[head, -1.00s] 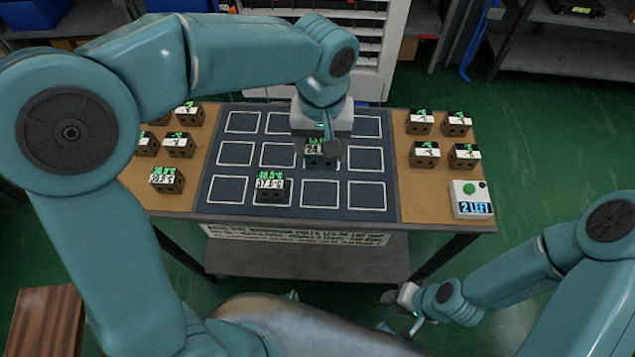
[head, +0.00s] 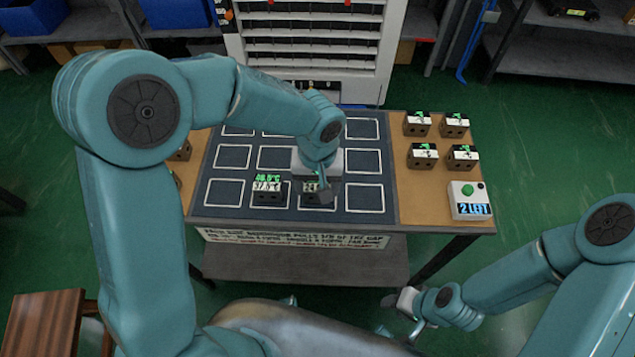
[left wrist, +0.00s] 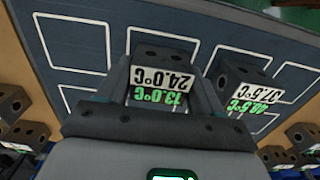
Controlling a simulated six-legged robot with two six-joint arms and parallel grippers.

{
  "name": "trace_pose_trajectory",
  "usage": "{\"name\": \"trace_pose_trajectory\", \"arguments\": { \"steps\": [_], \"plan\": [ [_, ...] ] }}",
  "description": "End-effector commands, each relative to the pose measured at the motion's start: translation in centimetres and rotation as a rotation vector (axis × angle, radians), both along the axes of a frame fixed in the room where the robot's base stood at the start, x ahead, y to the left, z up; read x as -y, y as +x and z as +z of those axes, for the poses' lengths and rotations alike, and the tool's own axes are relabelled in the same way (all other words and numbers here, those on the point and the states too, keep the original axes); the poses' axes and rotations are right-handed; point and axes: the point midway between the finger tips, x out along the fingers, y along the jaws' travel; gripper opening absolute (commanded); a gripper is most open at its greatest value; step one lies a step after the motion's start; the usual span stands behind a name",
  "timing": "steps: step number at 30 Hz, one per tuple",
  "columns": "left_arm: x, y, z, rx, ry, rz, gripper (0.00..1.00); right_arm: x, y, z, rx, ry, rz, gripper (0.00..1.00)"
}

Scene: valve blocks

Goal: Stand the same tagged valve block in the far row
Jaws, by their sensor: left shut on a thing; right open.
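My left gripper (head: 318,178) is shut on a dark valve block (head: 318,197) over the near row, third column of the grid mat (head: 335,214). In the left wrist view this block (left wrist: 160,50) sits between the fingers; its tag reads 24.0°C in black and 13.0°C in green. I cannot tell if it touches the mat. A second block (head: 267,194), tagged 37.5°C, stands just left of it in the near row. The far row's right cell (head: 362,129) is empty; my left arm hides part of that row. My right gripper (head: 405,300) is open and empty, off the table's front.
Several tagged blocks (head: 424,157) stand on the tan right panel, beside a white box (head: 469,201) with a green button and a "2 LEFT" display. My left arm mostly hides the left panel's blocks. A white slatted rack (head: 315,62) stands behind the table.

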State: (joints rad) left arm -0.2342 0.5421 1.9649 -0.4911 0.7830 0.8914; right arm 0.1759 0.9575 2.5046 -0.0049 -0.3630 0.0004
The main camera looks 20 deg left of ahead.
Motion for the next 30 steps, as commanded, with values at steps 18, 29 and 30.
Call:
{"name": "trace_pose_trajectory", "arguments": {
  "steps": [18, 29, 30],
  "plan": [
    [0.0, 0.0, 0.0, 0.000, 0.000, 0.000, 0.92, 0.0, 0.0, 0.0, 0.000, 0.000, 0.000, 0.43],
    [0.0, 0.1, 6.8, 0.006, -0.002, 0.000, 0.92, 0.0, 0.0, 0.5, 0.000, 0.000, 0.000, 0.43],
    [0.0, 0.1, 7.8, 0.007, -0.001, 0.000, 0.92, 0.0, 0.0, 0.6, 0.000, 0.000, 0.000, 0.43]
  ]
}}
